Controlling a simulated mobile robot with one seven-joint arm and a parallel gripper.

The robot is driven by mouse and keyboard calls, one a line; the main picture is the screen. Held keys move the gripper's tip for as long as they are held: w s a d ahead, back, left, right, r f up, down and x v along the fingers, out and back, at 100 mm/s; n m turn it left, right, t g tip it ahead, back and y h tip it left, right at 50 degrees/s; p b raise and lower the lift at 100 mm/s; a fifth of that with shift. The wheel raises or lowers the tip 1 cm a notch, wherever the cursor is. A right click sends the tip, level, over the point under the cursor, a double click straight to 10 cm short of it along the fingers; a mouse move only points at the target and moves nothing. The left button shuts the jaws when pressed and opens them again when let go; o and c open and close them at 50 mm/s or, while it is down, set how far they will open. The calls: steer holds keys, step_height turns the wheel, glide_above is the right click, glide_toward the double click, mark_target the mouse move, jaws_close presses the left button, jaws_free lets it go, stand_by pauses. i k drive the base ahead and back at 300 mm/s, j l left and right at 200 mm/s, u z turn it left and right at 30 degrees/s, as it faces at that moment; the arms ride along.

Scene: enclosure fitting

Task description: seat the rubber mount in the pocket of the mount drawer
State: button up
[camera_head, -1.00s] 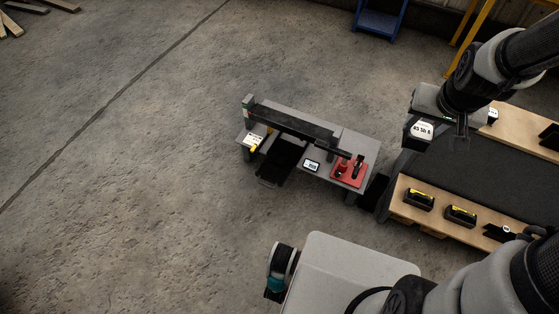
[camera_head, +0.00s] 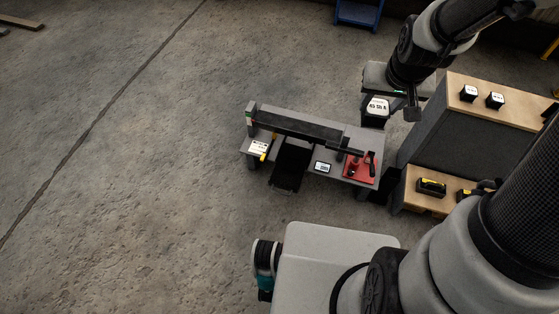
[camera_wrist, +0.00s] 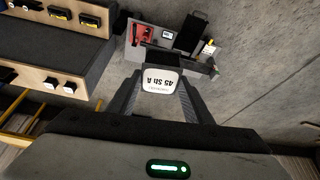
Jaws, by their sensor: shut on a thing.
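The rubber mount is a black block with a white label reading "45 Sh A" (camera_head: 377,107); it also shows in the wrist view (camera_wrist: 160,81). My gripper (camera_wrist: 159,92) is shut on it, one finger on each side, and holds it in the air. In the head view the gripper (camera_head: 379,96) is up and right of a grey bench (camera_head: 338,134). A black drawer-like part, apparently the mount drawer (camera_head: 290,167), sticks out from the bench's front; it also shows in the wrist view (camera_wrist: 190,36). Its pocket is too dark and small to make out.
The bench carries a long dark bar (camera_head: 297,127), a red fixture with a black handle (camera_head: 360,167), a small display (camera_head: 322,167) and a yellow-marked label (camera_head: 259,149). A wooden-topped shelf rack (camera_head: 490,80) with more labelled blocks stands at the right.

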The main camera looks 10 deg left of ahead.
mark_target(291, 165)
steer(key=i+j, duration=0.35)
steer(key=j, duration=0.15)
steer(key=i+j+u, duration=0.1)
steer(key=i+j, duration=0.3)
